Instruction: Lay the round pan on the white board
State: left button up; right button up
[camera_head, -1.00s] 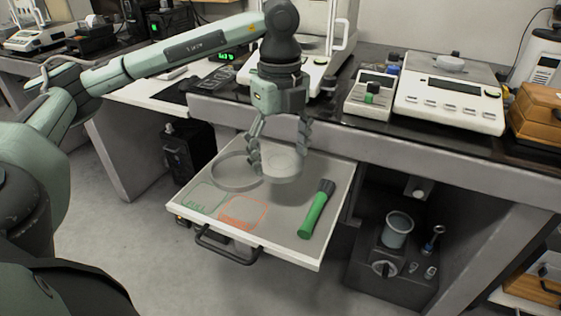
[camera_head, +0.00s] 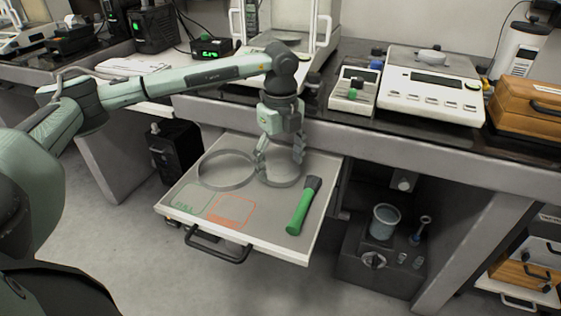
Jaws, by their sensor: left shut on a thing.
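The white board (camera_head: 278,250) is pulled out below the bench, with a pale rim and a grey top. My left gripper (camera_head: 280,160) points down over its back part, shut on the round pan (camera_head: 283,178). The pan is shallow, grey and looks level, at or just above the board; I cannot tell if it touches. The fingers hide part of its far rim. My right gripper is not in view.
A grey ring (camera_head: 226,184) lies left of the pan. A green-handled brush (camera_head: 301,210) lies to the right. Green and red outlines (camera_head: 232,209) mark the board's front, which is clear. A dark handle (camera_head: 218,250) is on the front edge. The bench (camera_head: 400,145) overhangs behind.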

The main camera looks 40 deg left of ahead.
aim_at(281, 168)
pick_arm(q)
jog(key=shift+f, duration=0.1)
jog(key=o, duration=1.2)
jog(key=shift+o, duration=0.2)
notch_tip(281, 168, up, 12)
